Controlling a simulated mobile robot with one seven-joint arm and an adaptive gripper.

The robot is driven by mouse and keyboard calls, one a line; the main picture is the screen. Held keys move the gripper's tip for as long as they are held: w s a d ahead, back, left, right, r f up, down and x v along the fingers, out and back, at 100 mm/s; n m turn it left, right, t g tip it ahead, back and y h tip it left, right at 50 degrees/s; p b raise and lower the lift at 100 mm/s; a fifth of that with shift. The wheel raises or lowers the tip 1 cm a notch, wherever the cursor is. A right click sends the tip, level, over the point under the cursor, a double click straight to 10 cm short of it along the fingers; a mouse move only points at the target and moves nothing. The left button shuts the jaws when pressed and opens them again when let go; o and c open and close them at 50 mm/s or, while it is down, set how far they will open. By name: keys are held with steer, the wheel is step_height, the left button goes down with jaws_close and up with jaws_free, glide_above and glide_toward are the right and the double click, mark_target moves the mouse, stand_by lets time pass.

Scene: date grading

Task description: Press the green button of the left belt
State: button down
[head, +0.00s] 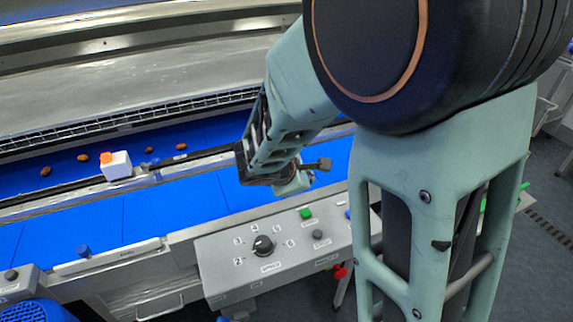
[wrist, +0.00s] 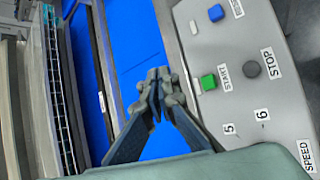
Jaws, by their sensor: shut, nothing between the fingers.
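The green START button (head: 305,213) sits on the grey control panel (head: 216,264) in front of the blue belt (head: 170,208). It also shows in the wrist view (wrist: 208,82), just right of my fingertips. My gripper (wrist: 158,76) is shut and empty, pointing along the belt beside the panel's edge. In the head view my gripper (head: 322,165) hangs over the belt, behind and above the button, apart from it. The grey STOP button (head: 318,234) is next to the green one.
A speed knob (head: 263,246) and a blue button (wrist: 216,12) are on the same panel. A red knob (head: 340,272) is at the panel's front. A white box with an orange top (head: 116,165) stands by the rear belt, where several brown dates (head: 83,157) lie.

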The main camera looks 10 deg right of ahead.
steer(key=shift+s+a+f+n, duration=0.15)
steer(key=shift+s+f+n, duration=0.15)
steer(key=shift+f, duration=0.05)
steer(key=b, duration=0.6)
glide_above(305, 214)
step_height(305, 214, down, 8)
steer(key=shift+r, duration=0.2)
steer(key=shift+f+b, duration=0.6)
steer(key=shift+f, duration=0.05)
steer(key=shift+f, duration=0.1)
stand_by(0.7)
steer(key=shift+f+b, duration=0.3)
steer(key=shift+b, duration=0.3)
